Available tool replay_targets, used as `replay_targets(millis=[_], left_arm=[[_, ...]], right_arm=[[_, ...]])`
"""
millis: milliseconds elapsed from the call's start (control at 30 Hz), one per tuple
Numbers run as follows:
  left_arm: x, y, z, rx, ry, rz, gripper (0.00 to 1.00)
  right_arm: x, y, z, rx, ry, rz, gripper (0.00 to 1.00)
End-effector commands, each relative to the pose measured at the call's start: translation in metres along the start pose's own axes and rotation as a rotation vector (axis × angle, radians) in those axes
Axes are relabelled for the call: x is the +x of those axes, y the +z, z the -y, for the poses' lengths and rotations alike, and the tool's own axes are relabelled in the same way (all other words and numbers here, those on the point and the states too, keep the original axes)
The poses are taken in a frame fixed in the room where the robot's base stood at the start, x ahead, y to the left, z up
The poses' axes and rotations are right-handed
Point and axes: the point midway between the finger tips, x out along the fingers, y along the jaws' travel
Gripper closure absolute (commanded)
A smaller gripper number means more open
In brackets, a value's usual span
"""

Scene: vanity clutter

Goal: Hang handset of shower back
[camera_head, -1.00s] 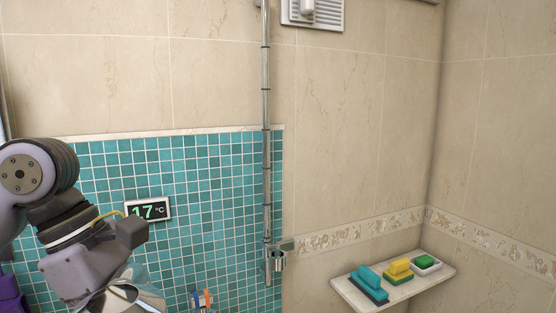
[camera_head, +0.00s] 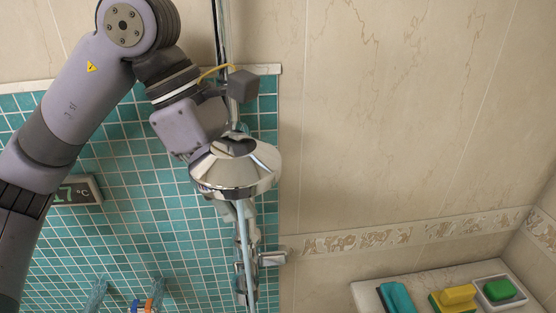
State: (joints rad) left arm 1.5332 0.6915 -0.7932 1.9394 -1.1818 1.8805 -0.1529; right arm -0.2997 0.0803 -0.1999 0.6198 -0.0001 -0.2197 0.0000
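The shower handset (camera_head: 236,170) is a chrome round head in the middle of the camera_head view, in front of the teal tiles and the vertical rail. My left gripper (camera_head: 238,208) holds it, with the fingers mostly hidden behind the head. A thin pale length, handle or hose, runs down below the head. The chrome wall holder (camera_head: 270,258) sits low on the rail (camera_head: 222,35), just below and right of the handset. The handset appears above the holder; I cannot tell whether they touch in depth. My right gripper is not in view.
A stone shelf (camera_head: 420,279) at lower right carries a blue brush (camera_head: 396,297), a yellow and green sponge (camera_head: 457,297) and a green soap in a white dish (camera_head: 499,290). A temperature display (camera_head: 80,190) is on the tiles, partly behind my arm. The beige wall to the right is clear.

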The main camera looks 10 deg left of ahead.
Motion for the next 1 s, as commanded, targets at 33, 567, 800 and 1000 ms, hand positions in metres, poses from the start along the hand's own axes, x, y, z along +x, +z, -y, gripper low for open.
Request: replay_targets(millis=[33, 567, 800, 1000], left_arm=[[-0.001, 0.000, 0.000, 0.000, 0.002, 0.001, 1.00], [0.002, -0.001, 0.000, 0.000, 0.002, 0.002, 1.00], [0.019, -0.009, 0.000, 0.000, 0.002, 0.002, 1.00], [0.038, -0.017, -0.001, 0.000, 0.002, 0.002, 1.00]], right_arm=[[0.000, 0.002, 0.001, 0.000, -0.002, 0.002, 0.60], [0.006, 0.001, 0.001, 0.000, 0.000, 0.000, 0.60], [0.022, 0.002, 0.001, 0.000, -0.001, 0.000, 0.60], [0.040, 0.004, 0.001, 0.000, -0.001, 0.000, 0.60]])
